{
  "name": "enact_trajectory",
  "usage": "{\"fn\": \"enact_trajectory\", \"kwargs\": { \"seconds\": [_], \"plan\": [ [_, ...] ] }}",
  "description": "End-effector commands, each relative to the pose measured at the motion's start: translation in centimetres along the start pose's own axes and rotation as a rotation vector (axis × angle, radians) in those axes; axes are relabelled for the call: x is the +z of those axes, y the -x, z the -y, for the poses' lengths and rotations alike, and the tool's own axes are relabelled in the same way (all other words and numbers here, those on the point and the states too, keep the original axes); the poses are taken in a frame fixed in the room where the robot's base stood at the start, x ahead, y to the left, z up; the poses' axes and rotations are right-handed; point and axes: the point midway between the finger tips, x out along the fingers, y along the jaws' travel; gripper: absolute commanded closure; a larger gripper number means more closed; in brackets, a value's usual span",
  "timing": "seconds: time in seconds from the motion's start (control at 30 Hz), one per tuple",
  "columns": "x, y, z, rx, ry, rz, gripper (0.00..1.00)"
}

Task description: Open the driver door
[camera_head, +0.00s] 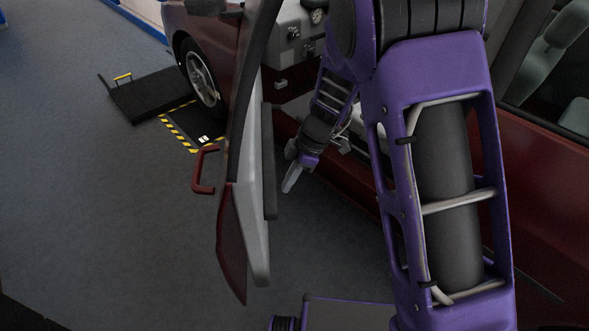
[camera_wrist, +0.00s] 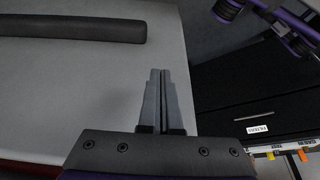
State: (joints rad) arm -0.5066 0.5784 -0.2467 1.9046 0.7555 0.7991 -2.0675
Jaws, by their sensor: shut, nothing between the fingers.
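The driver door (camera_head: 252,190) of the dark red car stands swung out from the body, seen nearly edge-on in the head view. Its red handle (camera_head: 203,170) sticks out on the outer, left side. Its pale inner panel shows in the wrist view (camera_wrist: 90,85), with a dark armrest (camera_wrist: 75,28). My gripper (camera_head: 291,178) is on the inner side, between the door and the car's door opening. In the wrist view its fingers (camera_wrist: 160,75) are together and empty, in front of the pale panel. I cannot tell whether they touch it.
The car body (camera_head: 545,185) is at right, partly behind my purple arm. The front wheel (camera_head: 198,72) is at upper left, beside a black platform (camera_head: 150,93) and yellow-striped floor marking (camera_head: 182,131). The grey floor (camera_head: 90,210) left of the door is clear.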

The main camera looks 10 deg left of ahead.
Motion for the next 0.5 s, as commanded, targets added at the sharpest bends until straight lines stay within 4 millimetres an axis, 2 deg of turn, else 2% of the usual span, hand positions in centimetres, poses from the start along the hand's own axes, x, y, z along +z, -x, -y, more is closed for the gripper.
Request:
{"fn": "enact_trajectory", "kwargs": {
  "seconds": [0.03, 0.1, 0.3, 0.5],
  "plan": [
    [0.0, -1.4, 0.1, -0.005, 0.001, 0.001, 1.00],
    [0.0, -2.8, 0.1, -0.004, 0.000, 0.001, 1.00],
    [-2.7, -3.5, 0.0, 0.001, 0.004, 0.001, 1.00],
    [-3.6, -4.0, 0.0, 0.001, 0.001, 0.001, 1.00]
  ]
}}
